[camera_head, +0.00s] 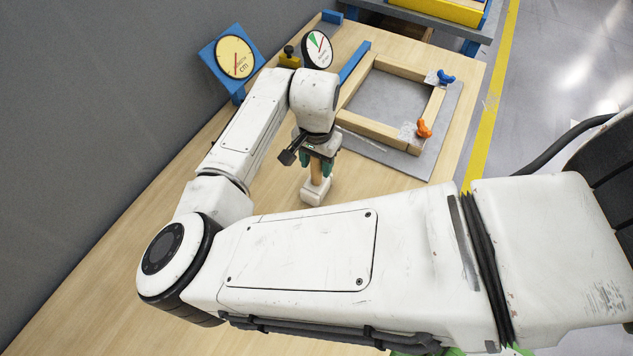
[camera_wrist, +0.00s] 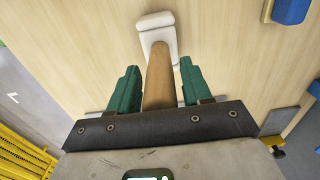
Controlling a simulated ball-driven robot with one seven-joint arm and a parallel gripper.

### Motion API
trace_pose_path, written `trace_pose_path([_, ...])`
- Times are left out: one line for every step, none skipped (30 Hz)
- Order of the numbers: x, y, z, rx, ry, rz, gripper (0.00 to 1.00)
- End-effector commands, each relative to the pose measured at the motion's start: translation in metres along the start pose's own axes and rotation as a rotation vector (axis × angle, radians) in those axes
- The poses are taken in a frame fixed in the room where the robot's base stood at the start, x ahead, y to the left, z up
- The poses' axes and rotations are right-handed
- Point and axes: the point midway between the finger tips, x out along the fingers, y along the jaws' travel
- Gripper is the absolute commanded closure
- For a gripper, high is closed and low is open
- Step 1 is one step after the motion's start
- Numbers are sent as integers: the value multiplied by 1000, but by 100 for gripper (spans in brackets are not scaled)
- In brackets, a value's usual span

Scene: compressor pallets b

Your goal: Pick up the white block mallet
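The white block mallet has a pale block head (camera_head: 315,192) and a brown wooden handle (camera_head: 317,171). Its head rests on the table and the handle rises between my gripper's fingers. In the wrist view the white head (camera_wrist: 157,23) lies beyond the fingertips, and the brown handle (camera_wrist: 159,75) runs back toward the palm. My gripper (camera_head: 318,164) has dark green fingers, one on each side of the handle. In the wrist view my gripper (camera_wrist: 160,78) shows narrow gaps between fingers and handle, so it looks open. The handle's far end is hidden by the palm.
A wooden frame (camera_head: 376,131) on a grey plate lies to the right, with blue (camera_head: 446,77) and orange (camera_head: 424,128) clamps. Gauges (camera_head: 235,57) (camera_head: 317,49) stand behind, near the grey wall (camera_head: 90,100). The near-left table (camera_head: 90,290) is clear.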

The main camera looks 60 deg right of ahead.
Motion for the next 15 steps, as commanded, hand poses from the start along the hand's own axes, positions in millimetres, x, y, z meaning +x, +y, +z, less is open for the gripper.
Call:
trace_pose_path([0, 0, 0, 0, 0, 0, 56])
trace_pose_path([0, 0, 0, 0, 0, 0, 59])
trace_pose_path([0, 0, 0, 0, 0, 0, 63])
trace_pose_path([0, 0, 0, 0, 0, 0, 66])
trace_pose_path([0, 0, 0, 0, 0, 0, 69])
trace_pose_path([0, 0, 0, 0, 0, 0, 73])
trace_pose_path([0, 0, 0, 0, 0, 0, 76])
trace_pose_path([0, 0, 0, 0, 0, 0, 78])
trace_pose_path([0, 0, 0, 0, 0, 0, 82])
trace_pose_path([0, 0, 0, 0, 0, 0, 85])
trace_pose_path([0, 0, 0, 0, 0, 0, 88])
trace_pose_path([0, 0, 0, 0, 0, 0, 92])
trace_pose_path([0, 0, 0, 0, 0, 0, 95])
trace_pose_path([0, 0, 0, 0, 0, 0, 98])
trace_pose_path([-1, 0, 0, 0, 1, -1, 100])
